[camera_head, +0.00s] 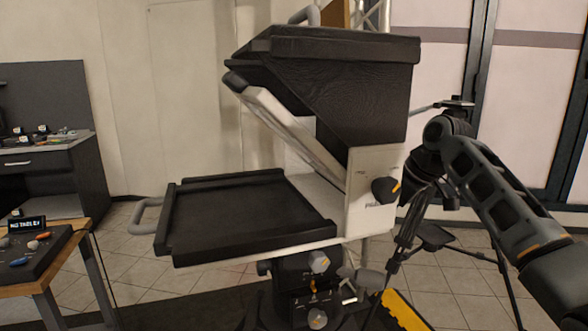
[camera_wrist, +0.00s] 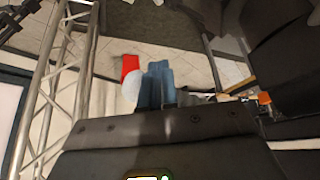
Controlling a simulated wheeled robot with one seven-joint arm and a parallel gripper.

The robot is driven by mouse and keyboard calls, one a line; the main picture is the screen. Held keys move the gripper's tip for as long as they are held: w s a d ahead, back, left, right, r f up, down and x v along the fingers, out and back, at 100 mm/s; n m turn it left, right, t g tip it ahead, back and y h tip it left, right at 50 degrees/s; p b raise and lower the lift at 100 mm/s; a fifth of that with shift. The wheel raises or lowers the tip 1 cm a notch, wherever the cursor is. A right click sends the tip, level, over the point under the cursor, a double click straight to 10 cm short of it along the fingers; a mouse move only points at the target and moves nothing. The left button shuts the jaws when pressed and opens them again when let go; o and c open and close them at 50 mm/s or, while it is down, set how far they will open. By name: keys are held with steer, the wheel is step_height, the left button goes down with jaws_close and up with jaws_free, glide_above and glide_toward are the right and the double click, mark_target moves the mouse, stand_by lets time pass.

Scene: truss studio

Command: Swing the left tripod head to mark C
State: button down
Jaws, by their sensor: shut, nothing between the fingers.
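The left tripod head (camera_head: 300,285) is dark, with grey knobs and small orange marks, below a large teleprompter (camera_head: 345,70) with a black hood and white frame. A grey handle-like part (camera_head: 365,277) sticks out at its right. Mark C cannot be made out in either view. My gripper (camera_wrist: 157,85) shows in the wrist view as two blue fingers, shut together with nothing between them. In the head view my arm reaches in from the right, and its fingers cannot be made out. Whether they touch anything is not clear.
A second tripod (camera_head: 415,215) stands behind my arm at the right. A yellow-edged black item (camera_head: 400,310) is low in front. A wooden table (camera_head: 50,265) with a control panel is at left. In the wrist view, a metal truss (camera_wrist: 60,90) runs along the left.

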steer(key=shift+w+a, duration=0.2)
steer(key=shift+w, duration=0.05)
stand_by(0.4)
steer(key=shift+w+a, duration=0.75)
steer(key=shift+w, duration=0.05)
steer(key=shift+w+a, duration=0.75)
steer(key=shift+a, duration=0.15)
stand_by(0.6)
steer(key=shift+w+a, duration=0.1)
steer(key=shift+w, duration=0.05)
steer(key=shift+w+a+b, duration=0.3)
steer(key=shift+w+a, duration=0.1)
steer(key=shift+a, duration=0.15)
steer(key=shift+w+a, duration=0.1)
steer(key=shift+a, duration=0.1)
